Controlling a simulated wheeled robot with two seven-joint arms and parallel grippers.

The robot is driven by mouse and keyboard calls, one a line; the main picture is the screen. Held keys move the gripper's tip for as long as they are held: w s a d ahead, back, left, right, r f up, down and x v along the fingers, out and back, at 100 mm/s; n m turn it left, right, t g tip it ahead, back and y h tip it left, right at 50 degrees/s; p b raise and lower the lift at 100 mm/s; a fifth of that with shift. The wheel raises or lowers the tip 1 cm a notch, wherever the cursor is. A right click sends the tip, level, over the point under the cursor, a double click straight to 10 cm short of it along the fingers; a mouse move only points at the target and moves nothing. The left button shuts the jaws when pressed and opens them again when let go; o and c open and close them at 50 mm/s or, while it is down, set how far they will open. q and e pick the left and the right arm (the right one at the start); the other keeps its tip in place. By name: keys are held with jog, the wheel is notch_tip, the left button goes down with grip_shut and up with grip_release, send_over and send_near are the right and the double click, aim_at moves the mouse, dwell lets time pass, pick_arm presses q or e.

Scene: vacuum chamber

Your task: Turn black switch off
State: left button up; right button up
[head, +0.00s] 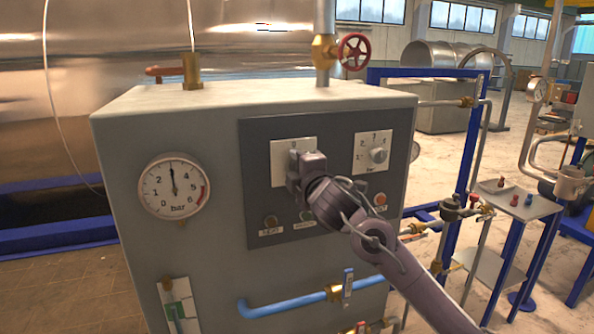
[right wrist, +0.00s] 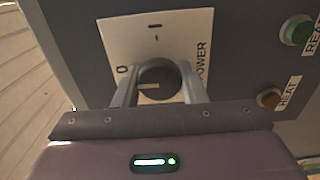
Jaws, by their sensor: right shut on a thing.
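The black switch (right wrist: 158,80) is a round knob on a white plate (right wrist: 125,35) marked 0, I and POWER. In the right wrist view a light line on the knob lies roughly along the picture's horizontal, toward the 0 side. My right gripper (right wrist: 158,88) has one finger on each side of the knob and is shut on it. In the head view my right gripper (head: 297,172) covers the knob, and only part of the white plate (head: 279,155) shows. My left gripper is in neither view.
The grey cabinet (head: 130,130) carries a pressure gauge (head: 174,186), a bar dial (head: 379,155) and lamp buttons below the plate. Blue pipework (head: 290,305) runs along its lower front. A red valve wheel (head: 354,51) stands above it. A small side table (head: 530,207) is at right.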

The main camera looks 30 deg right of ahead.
jog(key=shift+f, duration=0.1)
dwell(0.4)
jog(key=o, duration=0.9)
jog(key=b+v, duration=0.1)
jog(key=v, duration=0.6)
jog(key=shift+s+a+b, duration=0.1)
jog(key=shift+s+b, duration=0.25)
jog(key=shift+s, duration=0.05)
